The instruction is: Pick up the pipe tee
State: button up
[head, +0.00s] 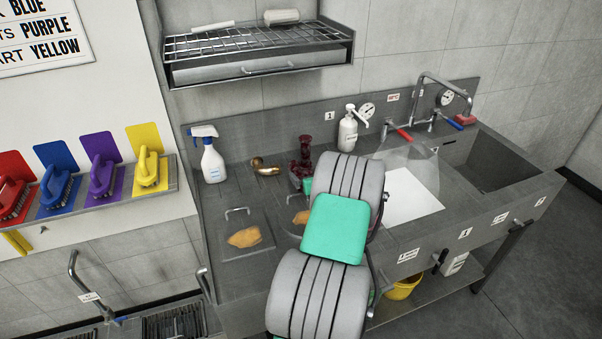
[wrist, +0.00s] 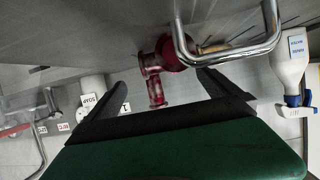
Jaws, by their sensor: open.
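The dark red pipe tee (head: 304,157) stands on the steel counter near the back wall, just behind my arm in the head view. In the wrist view the pipe tee (wrist: 157,62) shows its round flanged ends, and that picture is upside down. My gripper (wrist: 162,78) is open and empty, its two dark fingers spread. The tee appears between and beyond the fingertips; I cannot tell the exact gap. My arm hides most of my gripper and the tee's base in the head view.
A bent steel handle (wrist: 230,53) crosses close to the right finger in the wrist view. A brass fitting (head: 265,167) lies left of the tee. A spray bottle (head: 212,157) and a soap bottle (head: 348,131) stand either side. A sink (head: 497,160) is at the right.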

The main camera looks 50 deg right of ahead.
aim_at(307, 174)
jog(key=x, duration=0.3)
jog(key=shift+w+f+p, duration=0.15)
jog(key=shift+w+p, duration=0.1)
jog(key=shift+p, duration=0.15)
jog(key=shift+c, duration=0.4)
jog(key=c, duration=1.7)
jog(key=shift+d, duration=0.1)
